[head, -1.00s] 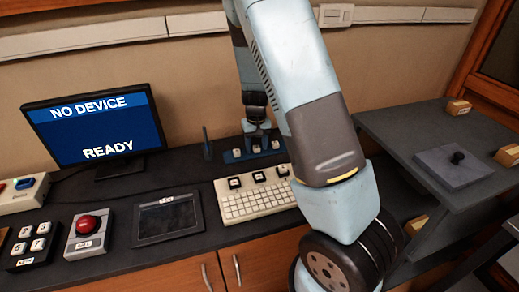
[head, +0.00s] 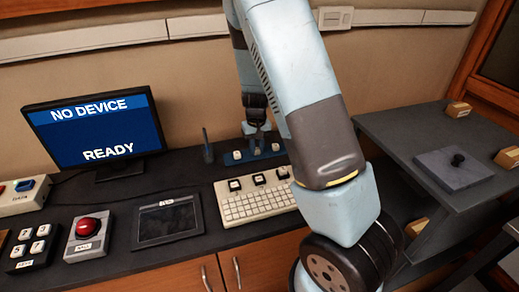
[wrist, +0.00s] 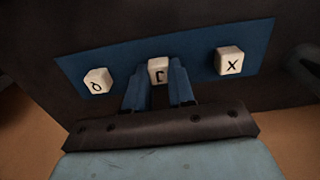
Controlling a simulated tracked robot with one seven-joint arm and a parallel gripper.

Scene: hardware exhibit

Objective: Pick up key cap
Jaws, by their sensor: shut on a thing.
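My gripper (wrist: 160,90) is shut on the middle white key cap (wrist: 158,68), with a blue finger on each side of it. Part of a dark letter shows on this cap, but I cannot read it surely. The cap is at the blue tray (wrist: 200,64); I cannot tell whether it is lifted. Another white cap (wrist: 97,81) sits to the left on the tray, and a cap marked X (wrist: 229,61) sits to the right. In the head view my gripper (head: 256,142) points down at the blue tray (head: 227,163) behind the keyboard.
A cream keyboard (head: 250,207) with three dark keys along its back stands in front of the tray. A dark tablet (head: 167,221) and a red button box (head: 87,235) are to its left. A monitor (head: 97,127) reads NO DEVICE READY. A grey side table (head: 415,133) stands right.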

